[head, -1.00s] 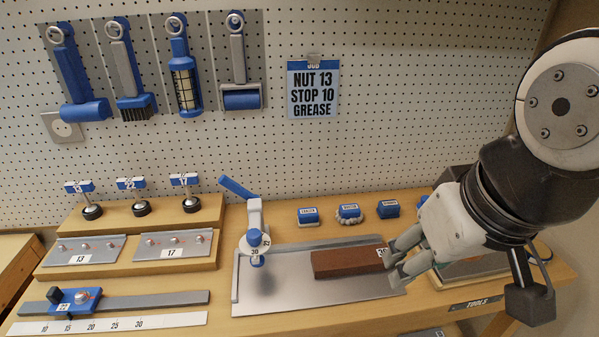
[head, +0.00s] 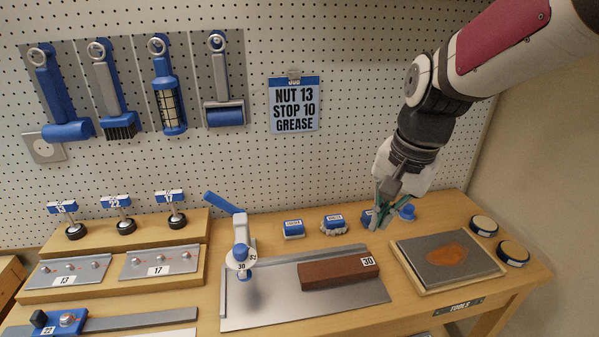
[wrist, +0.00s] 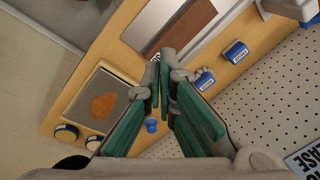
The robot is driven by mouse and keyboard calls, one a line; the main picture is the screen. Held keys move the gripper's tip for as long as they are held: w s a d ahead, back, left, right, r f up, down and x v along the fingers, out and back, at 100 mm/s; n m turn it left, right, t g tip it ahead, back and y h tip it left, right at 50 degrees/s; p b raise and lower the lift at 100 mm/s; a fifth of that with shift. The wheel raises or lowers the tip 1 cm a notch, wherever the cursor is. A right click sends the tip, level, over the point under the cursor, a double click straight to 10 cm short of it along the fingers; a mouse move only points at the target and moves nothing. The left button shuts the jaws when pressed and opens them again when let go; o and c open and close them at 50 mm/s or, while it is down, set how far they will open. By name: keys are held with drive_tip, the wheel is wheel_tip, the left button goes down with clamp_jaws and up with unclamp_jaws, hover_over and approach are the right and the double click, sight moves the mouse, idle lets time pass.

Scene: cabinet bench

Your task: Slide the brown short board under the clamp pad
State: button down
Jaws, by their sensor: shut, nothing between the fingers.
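The brown short board (head: 335,274), labelled 30 on its right end, lies flat on the right part of the metal plate (head: 290,313), apart from the clamp. The clamp (head: 240,240) has a blue lever slanting up to the left and a pad at its lower end over the plate's left part. In the wrist view the board (wrist: 186,24) shows at the top, beyond the fingertips. My gripper (head: 382,217) is up and to the right of the board, above the back of the bench. Its green-padded fingers (wrist: 163,62) are shut and empty.
Small blue blocks (head: 293,228) stand behind the plate. A framed tray with an orange patch (head: 448,258) and round tins (head: 484,226) are at the right. A raised fence runs along the plate's back edge. Racks of knobs (head: 122,224) stand at the left.

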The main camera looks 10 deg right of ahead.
sight(324, 270)
drive_tip(key=w+d+f+m+g+p, duration=0.1)
drive_tip(key=w+d+f+m, duration=0.3)
drive_tip(key=d+f, duration=0.15)
drive_tip(key=w+d+f+m+g, duration=0.1)
drive_tip(key=w+d+f+m, duration=0.35)
drive_tip(key=f, duration=0.25)
drive_tip(key=shift+h, duration=0.4)
drive_tip(key=f, duration=0.6)
drive_tip(key=a+f, duration=0.1)
drive_tip(key=f, duration=0.2)
drive_tip(key=shift+s+f, duration=0.25)
drive_tip(key=shift+f, duration=0.05)
drive_tip(key=shift+a, duration=0.1)
drive_tip(key=a+p, duration=0.1)
drive_tip(key=a, duration=0.9)
drive_tip(key=a+p, duration=0.1)
drive_tip(key=a, duration=0.4)
drive_tip(key=shift+w+a+p, duration=0.25)
drive_tip(key=shift+a+p, duration=0.05)
drive_tip(key=shift+a, duration=0.05)
